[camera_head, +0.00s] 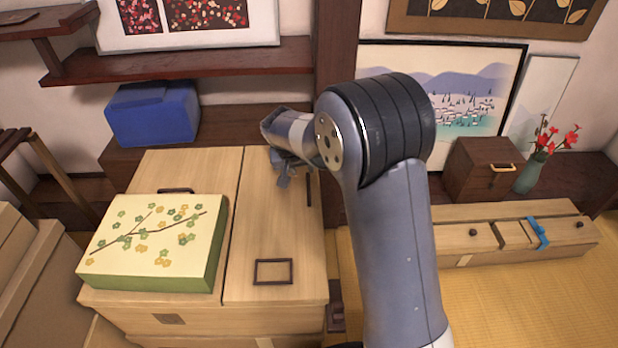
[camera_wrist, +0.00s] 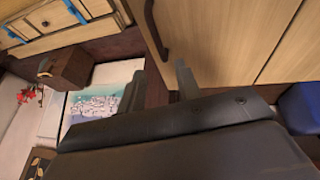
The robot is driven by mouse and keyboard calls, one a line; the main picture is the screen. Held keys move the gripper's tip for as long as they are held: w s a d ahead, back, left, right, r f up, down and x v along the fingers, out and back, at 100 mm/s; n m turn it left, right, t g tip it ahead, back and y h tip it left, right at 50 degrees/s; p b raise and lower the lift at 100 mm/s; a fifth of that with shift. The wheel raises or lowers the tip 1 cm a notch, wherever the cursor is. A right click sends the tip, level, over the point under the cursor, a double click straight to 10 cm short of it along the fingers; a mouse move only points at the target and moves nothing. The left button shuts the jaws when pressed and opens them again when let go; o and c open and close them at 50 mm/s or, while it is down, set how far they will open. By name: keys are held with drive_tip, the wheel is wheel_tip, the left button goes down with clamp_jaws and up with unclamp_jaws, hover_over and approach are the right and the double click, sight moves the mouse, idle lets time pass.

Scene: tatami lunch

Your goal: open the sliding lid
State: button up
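A light wooden chest (camera_head: 170,318) stands left of centre in the head view. Its top has two flat panels with a seam between them. The right panel (camera_head: 255,220) is bare, with a dark rectangular frame (camera_head: 273,272) near its front and a slim dark handle (camera_head: 308,190) near its far right edge. My gripper (camera_head: 287,178) is over the far end of the right panel. In the wrist view my gripper (camera_wrist: 158,88) has its fingers apart with nothing between them, and a dark handle (camera_wrist: 157,30) lies just beyond.
A green box with a flowered top (camera_head: 150,245) sits on the left panel. A blue box (camera_head: 152,113) stands behind the chest. A long wooden box (camera_head: 500,237) with a blue tie lies right, near a brown box (camera_head: 487,168) and a flower vase (camera_head: 530,173).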

sight(308, 181)
drive_tip(key=b+x, duration=0.1)
drive_tip(key=x, duration=0.7)
clamp_jaws()
idle(0.5)
